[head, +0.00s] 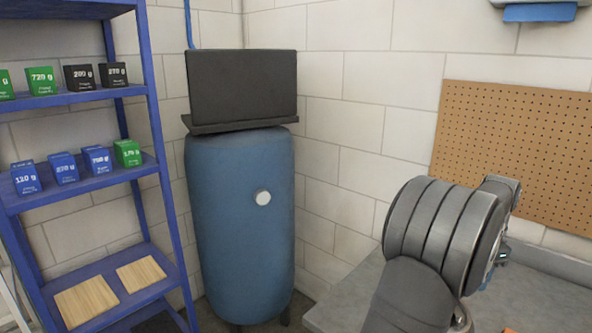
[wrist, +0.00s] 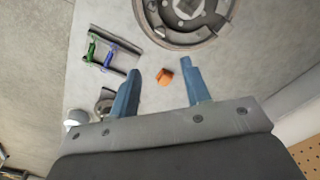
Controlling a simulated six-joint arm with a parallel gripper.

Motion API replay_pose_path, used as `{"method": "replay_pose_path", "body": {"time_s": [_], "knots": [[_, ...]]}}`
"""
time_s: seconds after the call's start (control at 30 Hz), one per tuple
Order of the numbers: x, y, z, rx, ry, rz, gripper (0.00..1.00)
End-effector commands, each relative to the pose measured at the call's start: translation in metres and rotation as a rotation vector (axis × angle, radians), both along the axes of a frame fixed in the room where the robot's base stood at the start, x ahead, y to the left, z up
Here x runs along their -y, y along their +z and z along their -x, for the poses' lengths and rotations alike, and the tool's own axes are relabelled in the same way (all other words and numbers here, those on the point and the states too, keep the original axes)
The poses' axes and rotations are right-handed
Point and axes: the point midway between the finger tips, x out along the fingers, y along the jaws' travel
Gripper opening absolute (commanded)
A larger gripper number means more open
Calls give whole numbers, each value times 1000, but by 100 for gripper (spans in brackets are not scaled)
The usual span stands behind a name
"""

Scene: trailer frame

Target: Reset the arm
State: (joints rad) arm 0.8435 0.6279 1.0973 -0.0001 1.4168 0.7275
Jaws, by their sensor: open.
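My gripper (wrist: 160,74) shows in the wrist view with its two blue fingers spread apart, open and with nothing between them. Below the fingers, on the grey surface (wrist: 225,75), lies a small orange block (wrist: 164,76), apart from both fingers. In the head view my arm stands at the lower right above the grey worktop (head: 345,290). The gripper's fingers are hidden there.
A round metal part (wrist: 185,12) lies at the top of the wrist view. A dark rack with green and blue clips (wrist: 110,50) is at left. The head view shows a blue shelf (head: 95,190) with labelled boxes, a blue tank (head: 240,230) and a pegboard (head: 515,150).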

Motion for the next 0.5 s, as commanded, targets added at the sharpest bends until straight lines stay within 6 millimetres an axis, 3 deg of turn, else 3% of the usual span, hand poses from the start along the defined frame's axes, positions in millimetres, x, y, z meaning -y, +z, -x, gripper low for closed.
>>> {"method": "replay_pose_path", "body": {"time_s": [0.5], "knots": [[0,-104,0,-2,0,-2,43]]}}
